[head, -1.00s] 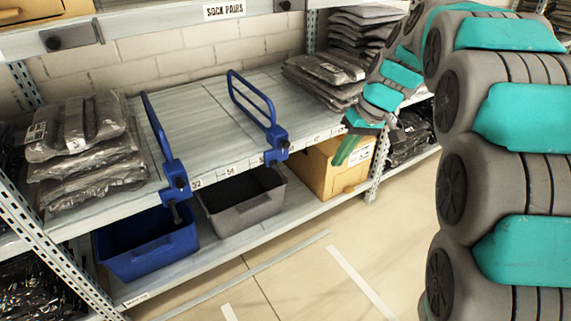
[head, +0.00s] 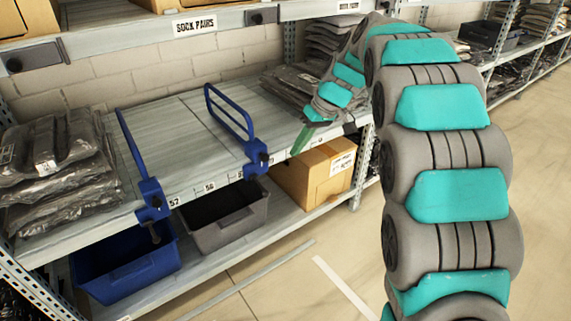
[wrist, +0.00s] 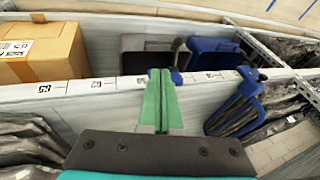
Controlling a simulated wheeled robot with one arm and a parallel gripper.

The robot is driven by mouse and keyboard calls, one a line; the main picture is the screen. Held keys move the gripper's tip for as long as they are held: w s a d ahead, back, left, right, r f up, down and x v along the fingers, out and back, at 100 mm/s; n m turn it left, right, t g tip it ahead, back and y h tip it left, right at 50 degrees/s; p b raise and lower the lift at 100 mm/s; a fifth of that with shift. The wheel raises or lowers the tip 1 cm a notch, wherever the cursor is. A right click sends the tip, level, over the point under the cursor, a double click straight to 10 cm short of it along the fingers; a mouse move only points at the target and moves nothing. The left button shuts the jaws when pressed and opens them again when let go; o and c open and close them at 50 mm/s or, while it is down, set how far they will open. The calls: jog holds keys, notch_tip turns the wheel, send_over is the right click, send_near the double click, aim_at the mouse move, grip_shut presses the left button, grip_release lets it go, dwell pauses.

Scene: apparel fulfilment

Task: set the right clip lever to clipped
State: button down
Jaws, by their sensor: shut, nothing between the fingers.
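Two blue wire dividers with clips stand on the middle shelf.
Bagged dark garments (head: 55,160) are stacked at the left and more (head: 290,84) behind my gripper. Below stand a blue bin (head: 125,270), a grey bin (head: 225,232) and a cardboard box (head: 318,172). The shelf between the dividers is bare. The floor in front is clear.

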send_near(259, 186)
notch_tip(259, 186, down, 5)
jog(key=w+d, duration=0.1)
jog(key=d, duration=0.1)
jog(key=shift+s+a+f+p, duration=0.25)
jog(key=shift+s+a+f, duration=0.15)
jog(key=shift+a, duration=0.1)
jog(key=shift+s+a+f+p, duration=0.3)
jog(key=shift+a+f, duration=0.15)
jog(key=shift+a, duration=0.1)
jog(key=shift+f+b, duration=0.2)
jog(key=shift+b, duration=0.25)
